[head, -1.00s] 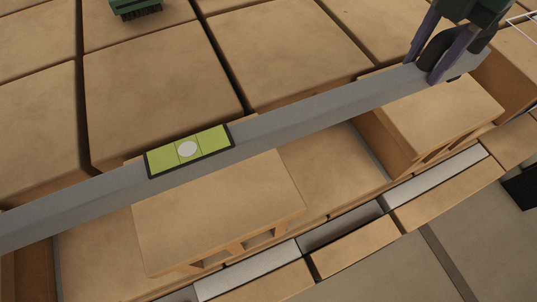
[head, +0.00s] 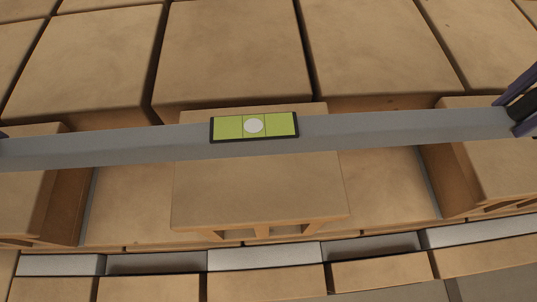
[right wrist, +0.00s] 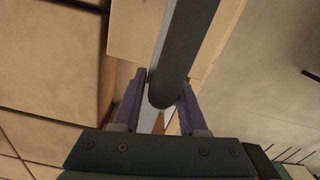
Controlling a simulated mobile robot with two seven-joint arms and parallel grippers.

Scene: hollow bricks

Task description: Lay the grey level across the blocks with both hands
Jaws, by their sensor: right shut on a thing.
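The grey level (head: 390,129), with a yellow-green vial window (head: 230,128) at its middle, spans the head view almost from edge to edge. It passes over the middle block (head: 260,185), the left block (head: 22,205) and the right block (head: 500,165). I cannot tell if it touches them. My right gripper (head: 519,111) is shut on the level's right end. In the right wrist view, its fingers (right wrist: 166,100) stand on both sides of the dark rounded end of the level (right wrist: 185,60). Only a dark sliver of my left gripper (head: 3,135) shows at the left edge.
Large tan bricks (head: 230,50) fill the area behind the level. In front runs a row of small bricks (head: 265,283) with pale grey strips (head: 265,256) behind it. Gaps lie between the blocks under the level. Grey floor (head: 500,285) shows at the lower right.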

